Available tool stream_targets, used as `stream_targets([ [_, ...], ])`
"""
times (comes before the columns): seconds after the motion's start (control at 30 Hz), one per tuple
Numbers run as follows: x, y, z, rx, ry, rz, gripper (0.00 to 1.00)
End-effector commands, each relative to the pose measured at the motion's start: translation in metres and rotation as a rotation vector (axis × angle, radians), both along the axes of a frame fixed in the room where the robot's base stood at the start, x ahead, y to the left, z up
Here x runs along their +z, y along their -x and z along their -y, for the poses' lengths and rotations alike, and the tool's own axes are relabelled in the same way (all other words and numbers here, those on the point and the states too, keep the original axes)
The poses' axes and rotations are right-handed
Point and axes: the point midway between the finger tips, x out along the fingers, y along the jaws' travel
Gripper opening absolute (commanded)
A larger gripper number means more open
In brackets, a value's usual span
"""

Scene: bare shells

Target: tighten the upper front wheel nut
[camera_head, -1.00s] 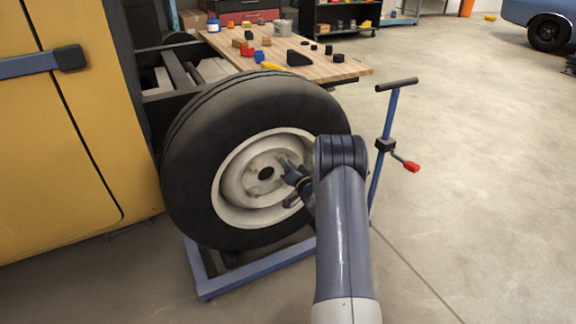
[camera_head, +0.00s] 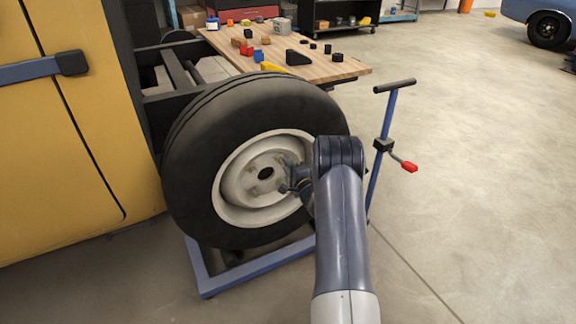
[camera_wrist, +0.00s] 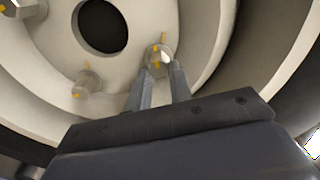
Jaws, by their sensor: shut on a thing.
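The wheel (camera_head: 190,158) has a black tyre and a cream rim (camera_head: 232,190), and stands upright beside the yellow vehicle body. In the wrist view, my gripper (camera_wrist: 159,67) is shut on a wheel nut (camera_wrist: 160,50), with one finger on each side of it. The nut is metallic with yellow marks, on the rim's inner face. Another nut (camera_wrist: 87,86) sits to its left, and a further nut (camera_wrist: 25,8) is at the top left corner. In the head view, my gripper (camera_head: 287,187) is at the right part of the rim; my arm hides some of it.
A blue stand (camera_head: 255,272) runs under the wheel. A blue post with a black T-handle (camera_head: 395,86) and red-tipped crank (camera_head: 410,167) stands right of my arm. Behind is a wooden workbench (camera_head: 340,68) with small parts. The floor (camera_head: 480,170) at right is clear.

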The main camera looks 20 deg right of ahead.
Motion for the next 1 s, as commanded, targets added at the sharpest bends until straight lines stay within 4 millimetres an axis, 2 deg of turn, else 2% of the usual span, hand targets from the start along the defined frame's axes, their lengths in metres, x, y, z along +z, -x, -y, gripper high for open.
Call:
stream_targets([
  [0.5,-0.0023,0.0003,-0.0004,-0.001,-0.419,-0.016,0.0],
  [1.0,-0.0034,0.0003,-0.0007,-0.001,-0.561,-0.021,0.0],
])
